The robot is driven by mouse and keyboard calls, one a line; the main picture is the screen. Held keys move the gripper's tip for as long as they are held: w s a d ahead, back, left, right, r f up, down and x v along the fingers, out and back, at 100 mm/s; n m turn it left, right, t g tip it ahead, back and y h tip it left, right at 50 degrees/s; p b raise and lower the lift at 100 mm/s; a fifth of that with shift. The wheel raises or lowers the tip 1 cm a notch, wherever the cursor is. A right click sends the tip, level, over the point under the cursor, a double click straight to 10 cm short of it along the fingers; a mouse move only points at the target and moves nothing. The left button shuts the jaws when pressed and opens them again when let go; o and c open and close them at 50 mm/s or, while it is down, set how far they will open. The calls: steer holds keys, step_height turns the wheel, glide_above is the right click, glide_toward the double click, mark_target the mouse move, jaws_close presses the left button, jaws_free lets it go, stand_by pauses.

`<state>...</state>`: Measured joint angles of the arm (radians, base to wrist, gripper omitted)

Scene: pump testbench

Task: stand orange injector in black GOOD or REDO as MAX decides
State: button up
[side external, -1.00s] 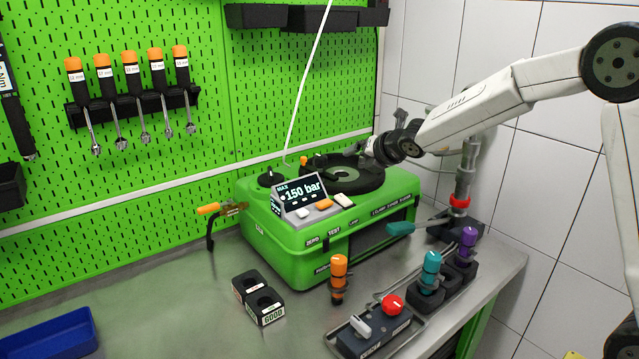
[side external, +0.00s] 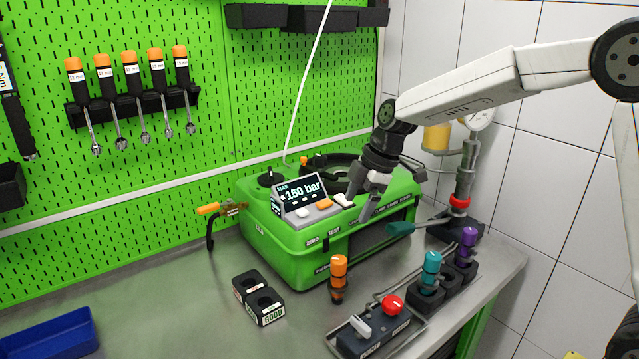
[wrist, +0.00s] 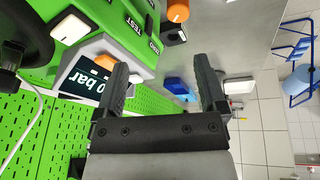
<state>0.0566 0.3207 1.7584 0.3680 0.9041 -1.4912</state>
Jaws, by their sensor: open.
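The orange injector (side external: 338,278) stands upright on the steel bench in front of the green machine. It also shows in the wrist view at the top (wrist: 177,10). The black two-hole block (side external: 258,297) sits to its left, with GOOD on its front label and a second label, unreadable, on the rear part. Both holes look empty. The MAX display (side external: 303,196) on the green machine reads 150 bar. My gripper (side external: 374,208) is open and empty, beside the machine's front right top, above and apart from the injector; its fingers (wrist: 160,88) show apart in the wrist view.
A teal injector (side external: 431,268) and a purple injector (side external: 468,242) stand in black holders at the right. A tray with a red knob (side external: 391,304) lies in front of them. A blue bin (side external: 48,335) is at the left front.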

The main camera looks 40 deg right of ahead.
steer(key=a, duration=0.2)
steer(key=y, duration=0.1)
glide_above(342, 259)
steer(key=d, duration=0.2)
steer(key=shift+m+g, duration=0.3)
steer(key=f, duration=0.6)
steer(key=shift+s+d+f, duration=0.1)
steer(key=shift+s, duration=0.3)
steer(key=shift+x, duration=3.95)
steer(key=shift+s, duration=0.1)
jaws_close()
